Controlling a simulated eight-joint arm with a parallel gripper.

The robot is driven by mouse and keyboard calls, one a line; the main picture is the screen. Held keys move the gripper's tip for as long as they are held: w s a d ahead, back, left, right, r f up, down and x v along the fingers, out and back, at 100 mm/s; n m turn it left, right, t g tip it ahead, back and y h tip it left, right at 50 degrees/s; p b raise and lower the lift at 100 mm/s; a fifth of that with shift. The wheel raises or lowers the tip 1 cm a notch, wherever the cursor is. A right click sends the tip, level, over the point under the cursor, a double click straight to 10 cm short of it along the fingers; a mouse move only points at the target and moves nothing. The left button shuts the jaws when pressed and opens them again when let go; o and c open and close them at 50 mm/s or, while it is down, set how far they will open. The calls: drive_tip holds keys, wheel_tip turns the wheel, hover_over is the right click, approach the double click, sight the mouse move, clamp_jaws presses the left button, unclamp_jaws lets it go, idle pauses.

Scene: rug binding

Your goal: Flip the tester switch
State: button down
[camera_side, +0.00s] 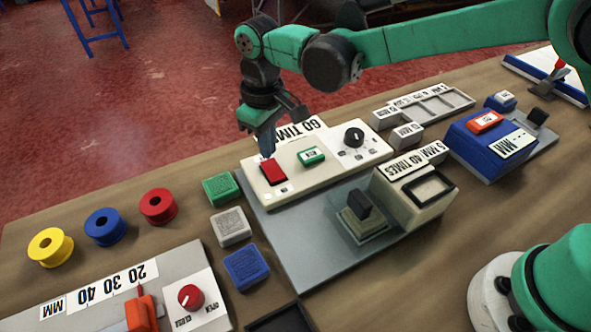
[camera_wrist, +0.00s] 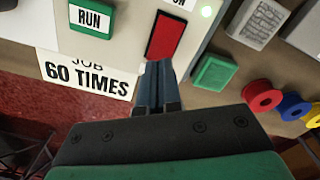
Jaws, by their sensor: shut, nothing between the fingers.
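The tester (camera_side: 331,166) is a cream panel on a grey base plate, with a red rocker switch (camera_side: 272,173), a green RUN button (camera_side: 311,156) and a black knob (camera_side: 354,137). The red switch also shows in the wrist view (camera_wrist: 164,36), with a small lit spot beside it. My gripper (camera_side: 267,153) is shut and empty, pointing down at the panel's back edge by the switch. In the wrist view the closed fingertips (camera_wrist: 160,66) are just short of the switch's near end. I cannot tell whether they touch it.
Green (camera_side: 221,189), grey (camera_side: 231,227) and blue (camera_side: 246,268) blocks lie left of the tester. Yellow (camera_side: 50,248), blue (camera_side: 106,226) and red (camera_side: 158,207) spools stand further left. A cream box (camera_side: 418,196) stands on the plate at right. A 60 TIMES card (camera_wrist: 88,74) lies behind the panel.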

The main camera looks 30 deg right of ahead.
sight(271, 163)
drive_tip(key=shift+f, duration=1.15)
idle(0.6)
drive_tip(key=shift+r, duration=3.5)
drive_tip(key=shift+d, duration=0.1)
drive_tip(key=s+d+r+m+t, duration=0.2)
drive_tip(key=d+r, duration=0.1)
drive_tip(key=d, duration=0.3)
drive_tip(key=s+d+r+m+t, duration=0.1)
drive_tip(key=s+d+r+t, duration=0.15)
drive_tip(key=d, duration=0.35)
drive_tip(key=s+d+f+m+t, duration=0.1)
drive_tip(key=s+d, duration=0.1)
drive_tip(key=s+d+m, duration=0.1)
drive_tip(key=s+d, duration=0.1)
drive_tip(key=s+d+f+m+t, duration=0.1)
drive_tip(key=s+d, duration=0.2)
drive_tip(key=shift+f+t, duration=0.3)
drive_tip(key=shift+t, duration=0.05)
drive_tip(key=shift+a, duration=0.1)
